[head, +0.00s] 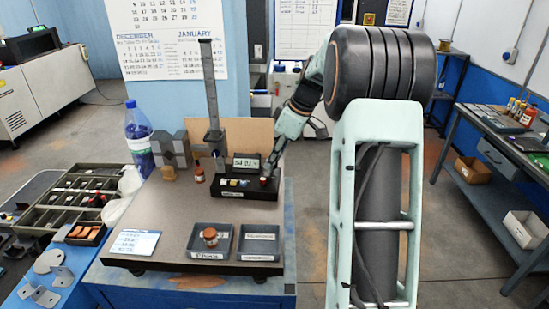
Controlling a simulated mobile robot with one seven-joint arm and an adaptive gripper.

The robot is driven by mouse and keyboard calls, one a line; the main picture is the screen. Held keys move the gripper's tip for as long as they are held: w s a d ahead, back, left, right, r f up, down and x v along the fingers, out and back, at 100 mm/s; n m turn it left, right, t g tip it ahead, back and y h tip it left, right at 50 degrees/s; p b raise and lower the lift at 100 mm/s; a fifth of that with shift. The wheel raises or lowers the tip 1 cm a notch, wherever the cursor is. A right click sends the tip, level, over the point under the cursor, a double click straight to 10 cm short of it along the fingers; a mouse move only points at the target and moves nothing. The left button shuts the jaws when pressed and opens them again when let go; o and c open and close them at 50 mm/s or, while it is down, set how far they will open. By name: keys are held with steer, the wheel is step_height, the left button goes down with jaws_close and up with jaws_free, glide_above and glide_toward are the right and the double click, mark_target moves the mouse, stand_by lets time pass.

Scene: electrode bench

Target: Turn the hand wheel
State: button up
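I cannot clearly make out a hand wheel. A grey stand with a tall dark column (209,85) rises at the back of the bench plate (175,220). A black box (246,192) with small coloured parts on top and a small display (246,162) behind it sits right of the stand. My gripper (268,172) points down at the right end of this box, close to a small red-topped part (263,181). The fingers are dark and small here. I cannot tell whether they touch anything or are open.
Two grey trays (234,243) lie at the plate's front; the left one holds a brown-and-white jar. Another small jar (199,175), metal blocks (172,150), a bottle (138,135) and a card (135,242) stand or lie leftward. The plate's middle is mostly clear.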

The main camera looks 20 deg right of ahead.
jaws_close()
steer(key=shift+m, duration=0.3)
